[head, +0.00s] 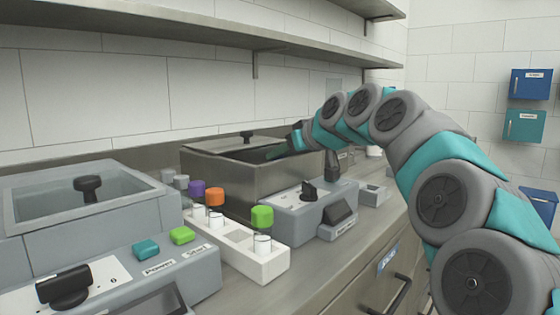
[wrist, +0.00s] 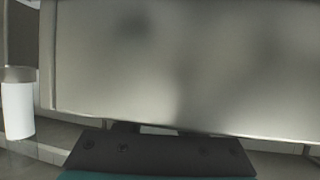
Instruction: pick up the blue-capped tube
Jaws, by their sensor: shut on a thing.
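I see no blue cap in either view. In the head view a white rack (head: 262,262) holds tubes with a purple cap (head: 196,188), an orange cap (head: 214,196) and a green cap (head: 262,216). My gripper (head: 281,151) is at the open top of the steel bath (head: 222,182), beyond the rack. It is small and dark there. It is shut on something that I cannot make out. In the wrist view a dark bar of my gripper lies along the bottom, and a blurred grey metal surface (wrist: 190,65) fills most of the picture.
A lid with a black knob (head: 248,135) covers part of the bath. A grey device (head: 300,208) stands in front of it, and another bath (head: 85,200) at left. A shelf (head: 180,25) runs overhead. A white cylinder (wrist: 18,110) stands at left in the wrist view.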

